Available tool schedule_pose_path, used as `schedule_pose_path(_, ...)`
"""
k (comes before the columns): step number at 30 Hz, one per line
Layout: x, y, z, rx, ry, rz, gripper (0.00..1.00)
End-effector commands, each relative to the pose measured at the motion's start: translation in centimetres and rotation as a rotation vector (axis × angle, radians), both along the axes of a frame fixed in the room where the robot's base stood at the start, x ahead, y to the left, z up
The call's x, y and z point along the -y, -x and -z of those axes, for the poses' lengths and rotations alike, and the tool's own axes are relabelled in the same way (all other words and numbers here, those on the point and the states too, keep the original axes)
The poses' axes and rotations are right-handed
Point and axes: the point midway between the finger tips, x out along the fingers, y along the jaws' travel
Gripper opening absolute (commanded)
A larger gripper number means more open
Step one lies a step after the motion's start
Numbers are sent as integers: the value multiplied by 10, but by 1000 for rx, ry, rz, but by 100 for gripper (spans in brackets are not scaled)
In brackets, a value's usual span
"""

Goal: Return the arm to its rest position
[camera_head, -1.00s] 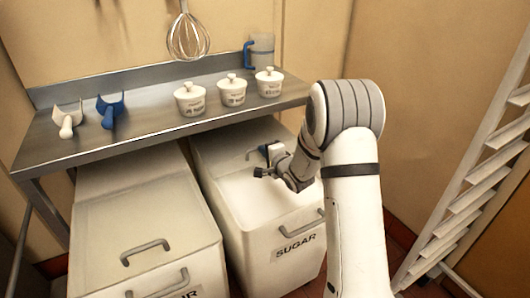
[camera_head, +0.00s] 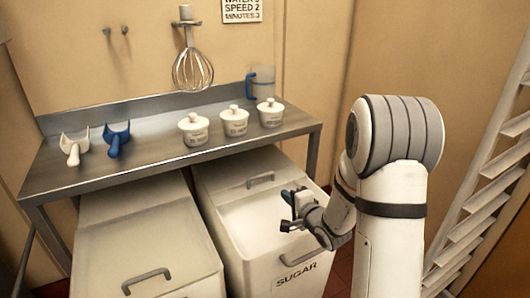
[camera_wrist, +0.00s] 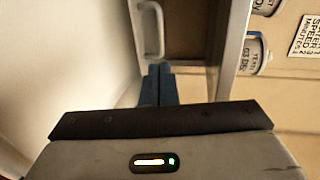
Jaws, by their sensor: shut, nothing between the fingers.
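My gripper (camera_head: 287,196) is in front of and above the sugar bin (camera_head: 285,272), with my arm folded on the right side of the head view. In the wrist view its dark blue fingers (camera_wrist: 158,85) are together with nothing between them. The gripper is apart from the bench and its pots. A pale bin surface and a handle (camera_wrist: 151,30) show beyond the fingers in the wrist view.
A steel bench (camera_head: 165,160) holds three lidded pots (camera_head: 235,121), a white scoop (camera_head: 74,147), a blue scoop (camera_head: 117,138) and a jug (camera_head: 262,82). A whisk (camera_head: 192,70) hangs above. A second bin (camera_head: 150,240) stands left; a slatted rack (camera_head: 480,200) stands right.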

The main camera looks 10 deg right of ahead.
Motion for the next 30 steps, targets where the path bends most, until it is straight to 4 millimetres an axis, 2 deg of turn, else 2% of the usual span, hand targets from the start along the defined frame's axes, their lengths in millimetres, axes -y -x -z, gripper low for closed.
schedule_pose_path(4, 6, 2, -24, -15, 129, 22, 0)
schedule_pose_path(8, 19, 14, -61, -74, 380, 49, 0)
schedule_pose_path(14, 39, 58, -118, -238, 772, 17, 0)
schedule_pose_path(17, 45, 90, -145, -335, 929, -48, 0)
schedule_pose_path(21, 45, 145, -181, -466, 1097, -202, 0)
schedule_pose_path(27, 32, 231, -225, -595, 1237, -517, 0)
schedule_pose_path(30, 24, 265, -239, -620, 1265, -664, 0)
